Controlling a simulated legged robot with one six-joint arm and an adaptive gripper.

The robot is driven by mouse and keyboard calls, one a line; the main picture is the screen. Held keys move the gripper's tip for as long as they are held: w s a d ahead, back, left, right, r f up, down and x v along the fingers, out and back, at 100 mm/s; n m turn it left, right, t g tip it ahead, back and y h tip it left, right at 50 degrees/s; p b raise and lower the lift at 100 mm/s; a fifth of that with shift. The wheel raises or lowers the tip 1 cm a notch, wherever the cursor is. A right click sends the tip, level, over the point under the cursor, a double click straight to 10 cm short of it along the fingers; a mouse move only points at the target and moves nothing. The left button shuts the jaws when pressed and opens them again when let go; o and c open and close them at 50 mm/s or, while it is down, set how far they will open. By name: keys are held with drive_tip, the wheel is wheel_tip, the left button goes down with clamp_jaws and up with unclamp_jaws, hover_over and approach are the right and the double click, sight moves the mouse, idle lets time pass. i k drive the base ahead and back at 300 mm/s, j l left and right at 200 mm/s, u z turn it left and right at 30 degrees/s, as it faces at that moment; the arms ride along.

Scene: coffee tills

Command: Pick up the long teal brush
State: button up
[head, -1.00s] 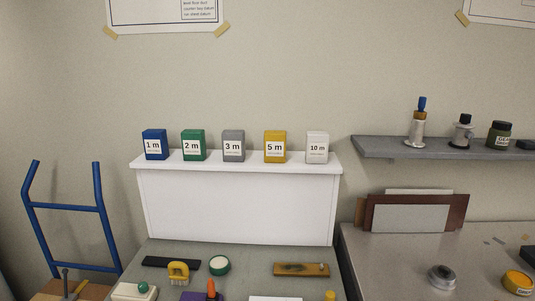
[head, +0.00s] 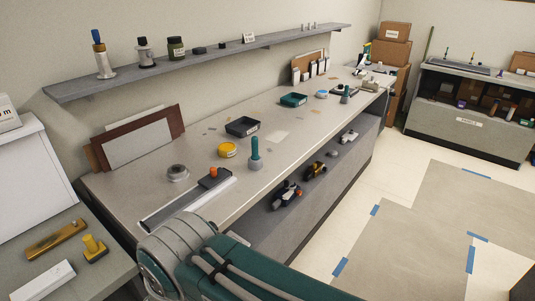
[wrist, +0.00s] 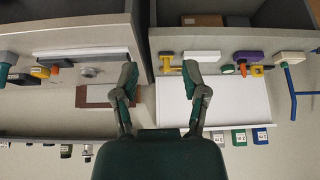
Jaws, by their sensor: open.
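A teal upright handle on a grey base (head: 255,153) stands on the long grey counter in the head view, near its front edge. It looks like the long teal brush, but I cannot make out bristles. A similar teal handle with a grey head (wrist: 6,70) shows at the left edge of the wrist view. My gripper (wrist: 160,75) is open and empty in the wrist view, its two fingers spread above the gap between two counters, well to the right of that handle. The gripper's fingers are not visible in the head view.
A yellow tub (head: 227,150), a grey round knob (head: 178,173) and a long strip with an orange knob (head: 188,203) lie near the teal handle. A shelf (head: 200,62) overhangs the back. Clear floor (head: 400,225) lies right.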

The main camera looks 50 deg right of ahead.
sight(254, 139)
drive_tip(key=z, duration=1.6)
drive_tip(key=i+l+u, duration=0.15)
drive_tip(key=u, duration=0.25)
drive_tip(key=i+l+u, duration=0.15)
drive_tip(key=u, duration=0.25)
drive_tip(key=i+l+u, duration=0.1)
drive_tip(key=l+u, duration=0.3)
drive_tip(key=i+l+u, duration=0.1)
drive_tip(key=l, duration=0.35)
drive_tip(key=i+l, duration=0.15)
drive_tip(key=l, duration=0.3)
drive_tip(key=i+l+u, duration=0.15)
drive_tip(key=l, duration=0.3)
drive_tip(key=i+l, duration=0.1)
drive_tip(key=l, duration=0.4)
drive_tip(key=u, duration=0.05)
